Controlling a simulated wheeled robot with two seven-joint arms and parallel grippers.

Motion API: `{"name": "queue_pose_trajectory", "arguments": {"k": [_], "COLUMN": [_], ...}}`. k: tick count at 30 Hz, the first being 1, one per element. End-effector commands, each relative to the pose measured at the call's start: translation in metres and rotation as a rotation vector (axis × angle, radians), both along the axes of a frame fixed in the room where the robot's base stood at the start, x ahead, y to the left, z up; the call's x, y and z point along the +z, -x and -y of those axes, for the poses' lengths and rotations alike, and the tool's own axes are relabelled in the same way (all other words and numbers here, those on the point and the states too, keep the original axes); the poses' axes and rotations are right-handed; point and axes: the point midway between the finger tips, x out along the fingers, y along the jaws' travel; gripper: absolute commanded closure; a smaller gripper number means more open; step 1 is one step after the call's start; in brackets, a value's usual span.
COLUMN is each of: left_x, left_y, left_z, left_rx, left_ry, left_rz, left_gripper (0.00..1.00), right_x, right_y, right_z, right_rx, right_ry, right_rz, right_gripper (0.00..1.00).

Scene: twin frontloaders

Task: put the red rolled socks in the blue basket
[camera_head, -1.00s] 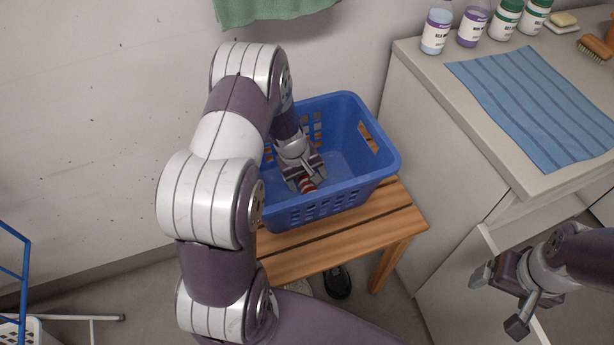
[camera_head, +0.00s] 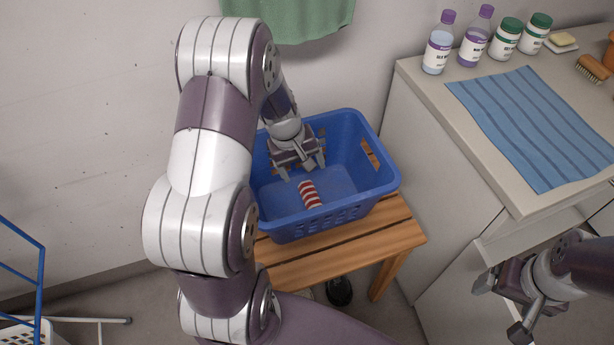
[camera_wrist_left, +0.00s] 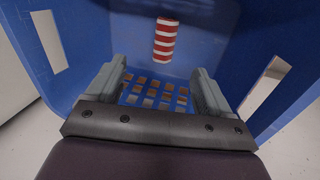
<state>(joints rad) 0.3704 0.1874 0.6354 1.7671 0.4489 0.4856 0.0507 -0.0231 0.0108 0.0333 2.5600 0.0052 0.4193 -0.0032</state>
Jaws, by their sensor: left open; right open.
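The red and white striped rolled socks (camera_head: 310,194) lie on the floor of the blue basket (camera_head: 334,218). In the left wrist view the socks (camera_wrist_left: 165,39) show beyond the fingers, against the inside of the basket (camera_wrist_left: 215,45), with clear space around them. My left gripper (camera_head: 304,170) is open and empty over the basket, behind and above the socks and apart from them. Its two spread fingers also show in the left wrist view (camera_wrist_left: 160,90). My right gripper (camera_head: 500,305) is open and empty at the lower right, beside the cabinet.
The basket stands on a slatted wooden bench (camera_head: 345,250). A cabinet to the right bears a striped blue cloth (camera_head: 535,125), several bottles (camera_head: 473,40), soap (camera_head: 562,39) and a brush (camera_head: 593,68). A green towel (camera_head: 290,20) hangs behind. Dark shoe (camera_head: 340,291) under the bench.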

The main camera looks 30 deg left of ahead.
Motion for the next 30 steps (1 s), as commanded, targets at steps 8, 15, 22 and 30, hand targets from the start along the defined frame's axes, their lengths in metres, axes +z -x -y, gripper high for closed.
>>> {"name": "queue_pose_trajectory", "arguments": {"k": [8, 15, 22, 30], "left_x": [0.059, 0.071, 0.071, 0.129], "left_y": [0.075, 0.117, 0.118, 0.117], "left_z": [0.080, 0.099, 0.098, 0.098], "left_rx": [-0.577, -0.819, -0.820, -0.818], "left_ry": [-0.185, -0.260, -0.260, -0.260], "left_rz": [0.005, 0.016, 0.014, 0.014], "left_gripper": [0.19, 0.19, 0.19, 0.19], "right_x": [0.000, 0.000, 0.000, 0.058], "right_y": [0.000, 0.000, 0.000, 0.000], "right_z": [0.000, 0.000, 0.000, 0.000], "right_rx": [0.000, 0.000, 0.000, 0.000], "right_ry": [0.000, 0.000, 0.000, 0.000], "right_rz": [0.000, 0.000, 0.000, 0.000], "right_gripper": [0.13, 0.13, 0.13, 0.13]}}
